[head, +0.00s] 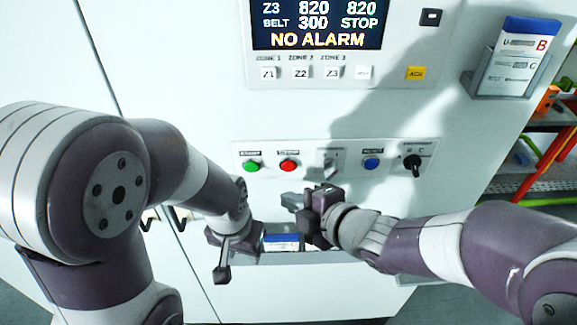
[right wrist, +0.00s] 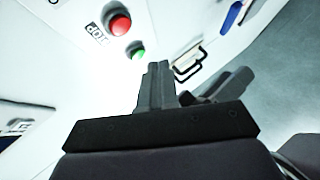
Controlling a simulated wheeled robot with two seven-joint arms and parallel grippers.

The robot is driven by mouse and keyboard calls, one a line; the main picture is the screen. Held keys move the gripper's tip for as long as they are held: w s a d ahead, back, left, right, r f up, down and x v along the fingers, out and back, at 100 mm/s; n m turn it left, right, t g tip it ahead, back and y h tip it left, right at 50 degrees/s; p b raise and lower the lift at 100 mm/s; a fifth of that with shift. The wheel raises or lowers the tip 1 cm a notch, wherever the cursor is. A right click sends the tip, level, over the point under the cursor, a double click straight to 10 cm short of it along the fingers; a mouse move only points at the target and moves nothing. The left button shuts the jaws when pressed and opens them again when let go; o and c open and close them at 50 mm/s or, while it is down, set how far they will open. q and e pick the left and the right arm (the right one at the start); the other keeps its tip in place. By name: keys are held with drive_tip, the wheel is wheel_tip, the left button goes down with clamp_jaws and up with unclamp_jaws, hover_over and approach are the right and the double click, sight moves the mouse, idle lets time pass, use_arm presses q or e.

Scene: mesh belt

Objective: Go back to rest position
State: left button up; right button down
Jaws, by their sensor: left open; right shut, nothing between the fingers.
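My left gripper (head: 222,262) is low in front of the white cabinet in the head view, left of a small blue-and-white item (head: 282,242). It is open and nothing shows between its fingers. My right gripper (head: 290,203) is in front of the cabinet, just below the row of buttons, pointing left. In the right wrist view its fingers (right wrist: 155,75) are together with nothing between them. A gap to the panel seems to show, but I cannot tell its size.
The panel has a green button (head: 251,166), a red button (head: 289,166), a grey switch (head: 331,164), a blue button (head: 371,163) and a black rotary knob (head: 412,164). The screen (head: 318,24) above reads NO ALARM and STOP. A document holder (head: 511,75) hangs at the right.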

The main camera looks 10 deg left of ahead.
idle(0.3)
drive_tip(key=s+d+f+m+g+h+b, duration=0.1)
drive_tip(key=s+d+f+m+g+h, duration=0.1)
drive_tip(key=d+m, duration=0.6)
drive_tip(key=s+d+f+m+g+h+b, duration=0.1)
drive_tip(key=d+f+m+h, duration=0.4)
drive_tip(key=d, duration=0.5)
drive_tip(key=s+d+f+m+g+h+b, duration=0.1)
drive_tip(key=s+d+f+m+g+h, duration=0.1)
drive_tip(key=d+f+m, duration=0.4)
drive_tip(key=s+d+m+h, duration=0.1)
drive_tip(key=d+m, duration=0.3)
drive_tip(key=m, duration=0.2)
drive_tip(key=shift+s+f+g+h+b, duration=0.2)
drive_tip(key=shift+s+g+h+b, duration=0.1)
drive_tip(key=shift+s+g+h, duration=0.1)
